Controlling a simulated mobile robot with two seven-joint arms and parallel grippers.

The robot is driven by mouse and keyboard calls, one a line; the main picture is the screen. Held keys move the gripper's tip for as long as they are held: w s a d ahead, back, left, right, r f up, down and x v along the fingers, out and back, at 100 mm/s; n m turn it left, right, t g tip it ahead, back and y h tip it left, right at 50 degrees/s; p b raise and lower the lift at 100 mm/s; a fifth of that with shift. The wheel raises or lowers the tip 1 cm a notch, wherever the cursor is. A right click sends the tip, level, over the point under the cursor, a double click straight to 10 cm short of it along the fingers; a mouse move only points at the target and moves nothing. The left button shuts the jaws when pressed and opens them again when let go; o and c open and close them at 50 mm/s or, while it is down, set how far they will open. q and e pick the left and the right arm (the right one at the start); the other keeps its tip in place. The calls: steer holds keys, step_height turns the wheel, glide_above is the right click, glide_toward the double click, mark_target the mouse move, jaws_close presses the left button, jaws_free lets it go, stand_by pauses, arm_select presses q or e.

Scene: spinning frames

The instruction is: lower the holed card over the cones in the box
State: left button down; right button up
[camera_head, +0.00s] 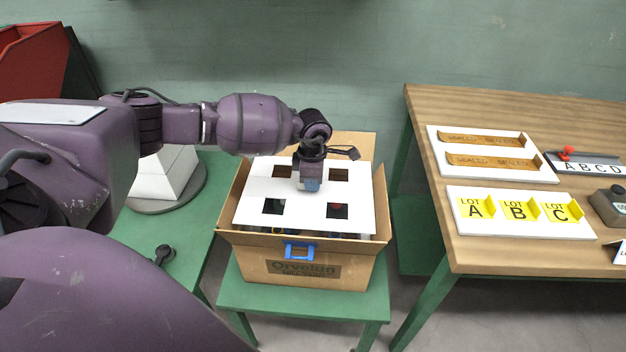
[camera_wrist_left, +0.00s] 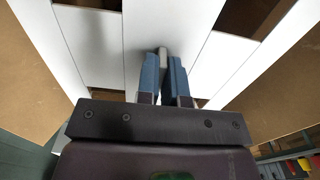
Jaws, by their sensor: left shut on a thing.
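The holed card (camera_head: 305,209) is a white sheet with square openings, in the head view at the mouth of the cardboard box (camera_head: 309,271). It lies roughly level within the open flaps and covers most of the opening. My left gripper (camera_head: 311,184) comes down from above and is shut on a small upright grip at the card's middle. In the left wrist view, the fingers (camera_wrist_left: 164,75) pinch this grip, with white card (camera_wrist_left: 160,20) and dark openings around it. The cones are mostly hidden; a little red shows through one hole. My right gripper is not in view.
The box stands on a green table (camera_head: 300,300); a blue clip (camera_head: 299,250) is on its front. A white stepped block (camera_head: 165,178) is at left. A wooden table (camera_head: 500,115) at right holds a yellow lot-label board (camera_head: 520,228) and a tray (camera_head: 490,155).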

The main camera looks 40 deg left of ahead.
mark_target(312, 193)
arm_select(q)
steer(key=shift+f+b, duration=0.3)
steer(key=shift+f, duration=0.65)
steer(key=shift+f+b, duration=0.35)
steer(key=shift+f, duration=0.75)
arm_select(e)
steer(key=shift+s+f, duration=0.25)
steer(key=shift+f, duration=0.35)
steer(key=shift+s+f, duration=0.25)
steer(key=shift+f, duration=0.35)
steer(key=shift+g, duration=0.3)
arm_select(q)
steer(key=shift+f+b, duration=0.3)
steer(key=shift+f, duration=1.2)
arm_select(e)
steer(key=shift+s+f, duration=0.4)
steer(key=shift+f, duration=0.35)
